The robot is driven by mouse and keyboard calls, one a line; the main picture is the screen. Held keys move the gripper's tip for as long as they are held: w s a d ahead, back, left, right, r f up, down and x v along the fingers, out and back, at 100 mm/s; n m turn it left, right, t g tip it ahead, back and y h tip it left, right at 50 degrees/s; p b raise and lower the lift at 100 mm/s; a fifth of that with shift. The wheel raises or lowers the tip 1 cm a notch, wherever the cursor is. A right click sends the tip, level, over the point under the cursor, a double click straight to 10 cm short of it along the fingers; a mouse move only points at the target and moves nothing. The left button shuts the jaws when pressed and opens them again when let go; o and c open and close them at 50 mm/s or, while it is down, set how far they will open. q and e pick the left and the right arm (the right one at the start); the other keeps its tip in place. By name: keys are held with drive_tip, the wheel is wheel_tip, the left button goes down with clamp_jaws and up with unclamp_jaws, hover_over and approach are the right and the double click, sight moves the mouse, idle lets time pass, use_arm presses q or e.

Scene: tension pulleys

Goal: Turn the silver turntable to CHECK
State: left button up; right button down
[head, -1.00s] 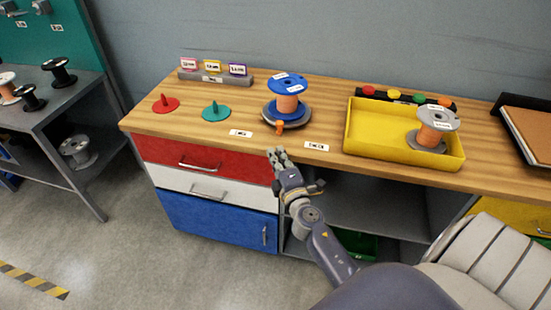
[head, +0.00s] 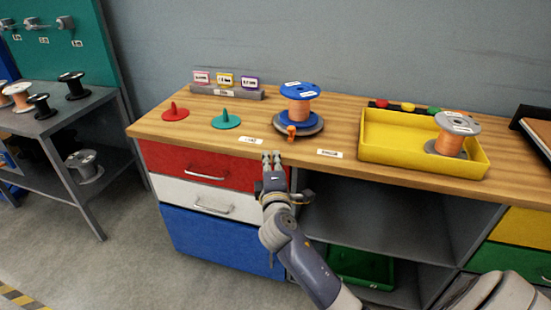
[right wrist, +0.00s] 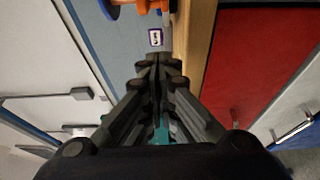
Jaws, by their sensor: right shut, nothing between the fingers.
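The silver turntable (head: 312,127) is a grey disc on the wooden bench top. A spool with a blue top flange and copper-coloured winding (head: 299,106) stands on it. An orange pointer tab (head: 291,131) sticks out at its front, between two white labels, the left label (head: 251,141) and the right label (head: 330,153); their text is too small to read. My right gripper (head: 272,156) is shut and empty at the bench's front edge, just in front of and left of the tab, apart from it. In the right wrist view its fingers (right wrist: 155,62) are together. My left gripper is not in view.
A yellow tray (head: 375,155) with another copper spool (head: 450,140) stands to the right. A red spike disc (head: 175,114) and a teal one (head: 226,122) stand to the left, before a grey card holder (head: 228,92). Drawers lie below the edge.

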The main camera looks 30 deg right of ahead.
sight(266, 148)
drive_tip(key=x, duration=0.3)
drive_tip(key=b+x, duration=0.1)
drive_tip(key=x, duration=0.2)
drive_tip(key=f+b+x, duration=0.1)
drive_tip(key=x, duration=0.2)
drive_tip(key=shift+w+a, duration=0.2)
drive_tip(key=shift+w, duration=0.4)
drive_tip(key=shift+s+d, duration=1.1)
drive_tip(key=shift+s, duration=0.1)
drive_tip(key=shift+s+d+r, duration=0.1)
drive_tip(key=shift+s+d, duration=0.15)
drive_tip(key=shift+s, duration=0.05)
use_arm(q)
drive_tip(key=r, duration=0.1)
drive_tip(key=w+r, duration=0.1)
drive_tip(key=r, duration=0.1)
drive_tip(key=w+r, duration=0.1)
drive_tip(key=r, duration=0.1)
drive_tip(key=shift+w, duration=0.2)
